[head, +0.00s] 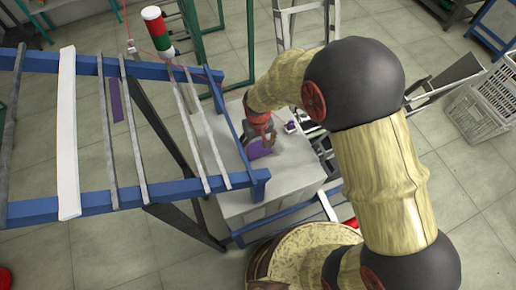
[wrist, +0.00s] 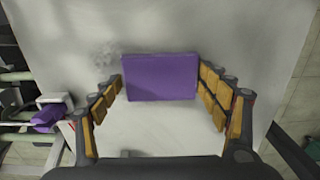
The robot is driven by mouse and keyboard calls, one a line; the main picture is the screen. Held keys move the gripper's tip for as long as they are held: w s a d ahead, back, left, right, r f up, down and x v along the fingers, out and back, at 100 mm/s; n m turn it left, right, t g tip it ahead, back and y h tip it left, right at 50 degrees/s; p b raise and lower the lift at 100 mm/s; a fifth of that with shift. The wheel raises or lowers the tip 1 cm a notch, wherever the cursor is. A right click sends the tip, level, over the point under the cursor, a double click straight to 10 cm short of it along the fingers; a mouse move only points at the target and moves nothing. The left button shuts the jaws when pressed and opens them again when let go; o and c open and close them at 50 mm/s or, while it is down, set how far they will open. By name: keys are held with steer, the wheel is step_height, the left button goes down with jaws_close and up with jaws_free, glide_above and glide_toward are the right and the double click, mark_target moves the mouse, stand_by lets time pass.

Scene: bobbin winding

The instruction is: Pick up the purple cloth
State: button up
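The purple cloth (wrist: 160,78) shows in the wrist view as a flat rectangular piece on a pale grey surface. In the head view the purple cloth (head: 257,151) lies on top of the grey box, partly hidden by my gripper (head: 268,142). My gripper's fingers stand spread wide at the left and right of the cloth in the wrist view. Their tips are close to its side edges; I cannot tell whether they touch it.
The pale grey box (head: 290,178) stands beside a blue frame (head: 105,203) with metal bars. Small items, one purple (wrist: 46,116), lie left in the wrist view. A purple strip (head: 116,100) shows between the bars. A grey crate (head: 480,108) stands at the right on tiled floor.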

mark_target(258, 148)
steer(key=c, duration=0.5)
steer(key=shift+r, duration=0.45)
step_height(258, 148, up, 2)
steer(key=shift+r, duration=0.1)
steer(key=s+d+r, duration=0.2)
steer(key=d+r, duration=0.3)
steer(key=d, duration=0.1)
steer(key=s+d+r, duration=0.2)
steer(key=d+r, duration=0.3)
steer(key=d, duration=0.2)
steer(key=shift+s, duration=0.35)
steer(key=shift+d, duration=0.1)
